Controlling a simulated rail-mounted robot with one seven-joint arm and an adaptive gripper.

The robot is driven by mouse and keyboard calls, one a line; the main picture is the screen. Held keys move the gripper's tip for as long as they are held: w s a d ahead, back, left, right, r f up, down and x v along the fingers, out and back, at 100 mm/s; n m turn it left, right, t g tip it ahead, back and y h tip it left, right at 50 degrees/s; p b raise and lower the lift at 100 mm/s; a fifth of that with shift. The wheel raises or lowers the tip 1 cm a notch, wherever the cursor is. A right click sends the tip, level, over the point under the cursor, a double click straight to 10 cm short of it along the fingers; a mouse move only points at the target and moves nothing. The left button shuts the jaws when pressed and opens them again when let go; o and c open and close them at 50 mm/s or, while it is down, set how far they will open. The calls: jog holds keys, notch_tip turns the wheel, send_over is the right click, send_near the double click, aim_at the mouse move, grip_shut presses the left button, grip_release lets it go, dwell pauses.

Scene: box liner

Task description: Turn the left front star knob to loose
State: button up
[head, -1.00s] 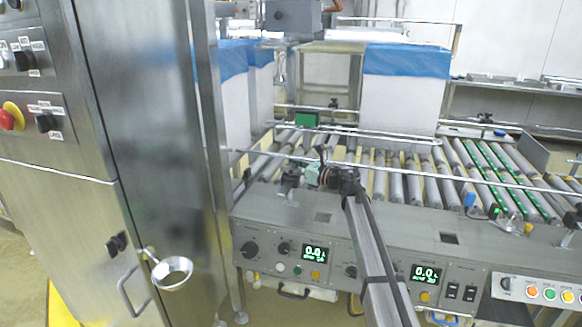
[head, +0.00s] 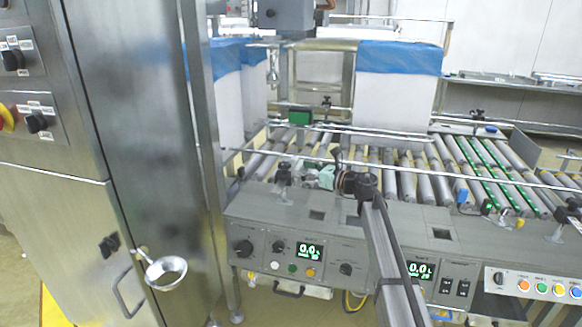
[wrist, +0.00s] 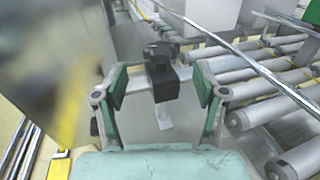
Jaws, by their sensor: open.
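The left front star knob (wrist: 160,54) is dark and lobed. In the wrist view it sits on a black clamp block (wrist: 163,84) on a grey bracket. In the head view its clamp and bracket (head: 284,173) stand on the conveyor's front ledge, left of my gripper (head: 322,173). In the wrist view my gripper (wrist: 158,92) is open, its green-padded fingers apart to the left and right of the clamp block. The knob appears ahead between the fingertips, and nothing is held. I cannot tell any mark of tight or loose on the knob.
A steel guide rail (head: 400,172) runs along the conveyor rollers (head: 410,180). A tall steel cabinet (head: 130,130) stands close at the left. A white box with a blue liner (head: 398,100) stands on the rollers behind. The control panel (head: 350,255) lies below the ledge.

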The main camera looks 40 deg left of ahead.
jog(key=shift+w+d, duration=0.15)
jog(key=shift+d, duration=0.95)
jog(key=shift+w+d, duration=0.15)
jog(key=shift+d, duration=0.95)
